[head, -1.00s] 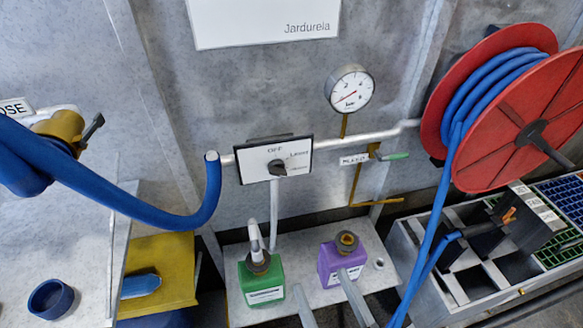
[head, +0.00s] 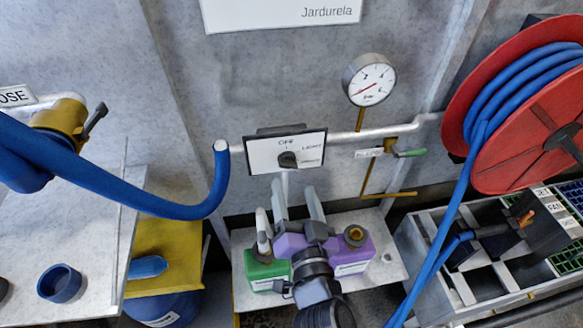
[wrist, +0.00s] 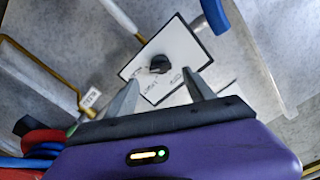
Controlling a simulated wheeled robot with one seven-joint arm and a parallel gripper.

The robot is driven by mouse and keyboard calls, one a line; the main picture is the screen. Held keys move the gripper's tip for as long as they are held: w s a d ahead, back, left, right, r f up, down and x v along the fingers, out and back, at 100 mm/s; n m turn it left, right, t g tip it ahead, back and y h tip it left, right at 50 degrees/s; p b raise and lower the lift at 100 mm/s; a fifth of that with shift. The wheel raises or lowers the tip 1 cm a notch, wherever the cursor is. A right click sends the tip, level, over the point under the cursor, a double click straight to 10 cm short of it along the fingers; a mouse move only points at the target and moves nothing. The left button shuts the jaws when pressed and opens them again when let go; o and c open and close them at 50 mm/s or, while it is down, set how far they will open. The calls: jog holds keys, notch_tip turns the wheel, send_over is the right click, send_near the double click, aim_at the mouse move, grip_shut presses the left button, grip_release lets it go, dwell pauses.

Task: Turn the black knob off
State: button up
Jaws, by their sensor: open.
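The black knob (head: 288,159) sits on a white panel (head: 262,157) with a dark edge, fixed to the wall pipe. The panel is marked OFF at the top and LIGHT to the right. The knob's pointer is too small to read surely. My gripper (head: 297,200) is below the panel with its two fingers apart, pointing up toward it, and nothing is between them. In the wrist view the knob (wrist: 159,64) shows beyond and between the open fingertips (wrist: 163,85), apart from them.
A pressure gauge (head: 369,79) and a green-handled valve (head: 408,153) are right of the panel. A blue hose (head: 165,206) ends close to its left. Green (head: 262,270) and purple (head: 355,258) bottles stand on the shelf below. A red hose reel (head: 520,130) is at right.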

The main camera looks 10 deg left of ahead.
aim_at(289, 168)
jog(key=shift+p+x, duration=0.5)
jog(key=shift+x, duration=2.7)
grip_shut()
